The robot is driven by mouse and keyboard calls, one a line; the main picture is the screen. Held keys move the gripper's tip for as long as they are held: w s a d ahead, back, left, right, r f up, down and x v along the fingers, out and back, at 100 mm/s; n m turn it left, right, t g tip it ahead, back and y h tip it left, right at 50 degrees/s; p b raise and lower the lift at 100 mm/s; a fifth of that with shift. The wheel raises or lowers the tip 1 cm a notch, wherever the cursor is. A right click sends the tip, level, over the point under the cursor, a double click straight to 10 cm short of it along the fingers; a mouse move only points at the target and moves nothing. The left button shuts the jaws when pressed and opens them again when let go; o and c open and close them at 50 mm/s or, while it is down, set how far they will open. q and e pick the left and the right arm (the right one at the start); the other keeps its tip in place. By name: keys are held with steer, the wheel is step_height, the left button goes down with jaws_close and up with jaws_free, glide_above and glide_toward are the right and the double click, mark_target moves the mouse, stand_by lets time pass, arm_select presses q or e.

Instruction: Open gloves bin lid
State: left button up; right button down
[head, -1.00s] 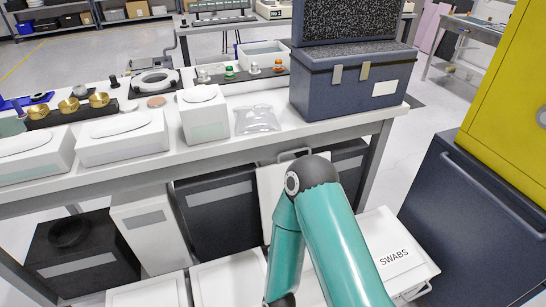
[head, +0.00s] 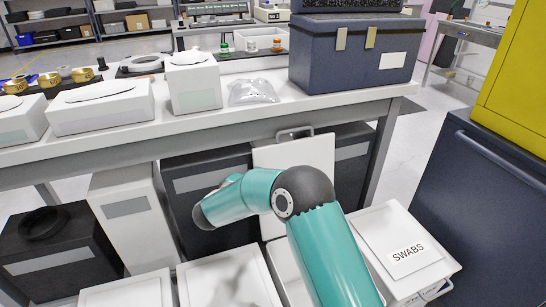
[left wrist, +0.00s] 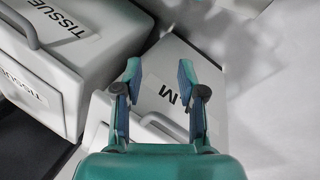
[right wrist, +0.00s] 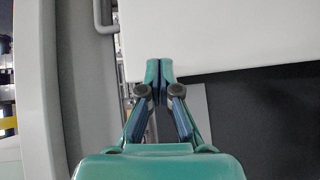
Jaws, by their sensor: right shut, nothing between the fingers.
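In the head view a white lid (head: 300,170) with a handle on its top edge stands upright, raised from an open white bin (head: 284,268) below it. No label on this bin is readable, so I cannot confirm that it is the gloves bin. In the right wrist view my right gripper (right wrist: 158,68) is shut and empty, close to the edge of a white panel (right wrist: 230,35); I cannot tell if they touch. In the left wrist view my left gripper (left wrist: 158,75) is open and empty above a white bin (left wrist: 180,60) with a partly hidden label.
A white bin marked SWABS (head: 400,250) stands to the right, closed. White and black bins fill the space under the table (head: 130,155). A TISSUE bin (left wrist: 90,50) is beside my left gripper. A dark blue cabinet (head: 475,220) stands at the right.

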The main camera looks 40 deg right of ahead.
mark_target(255, 152)
steer(key=r+h, duration=0.1)
steer(key=r, duration=0.1)
steer(key=w+r+h, duration=0.1)
steer(key=r, duration=0.1)
steer(key=d+r+m+t, duration=0.1)
steer(key=r, duration=0.1)
steer(key=shift+w+d+r+h, duration=0.1)
steer(key=shift+w+h, duration=0.2)
steer(key=shift+h, duration=0.1)
arm_select(q)
steer(key=shift+f, duration=0.55)
arm_select(e)
steer(key=x, duration=0.9)
steer(key=shift+w, duration=0.1)
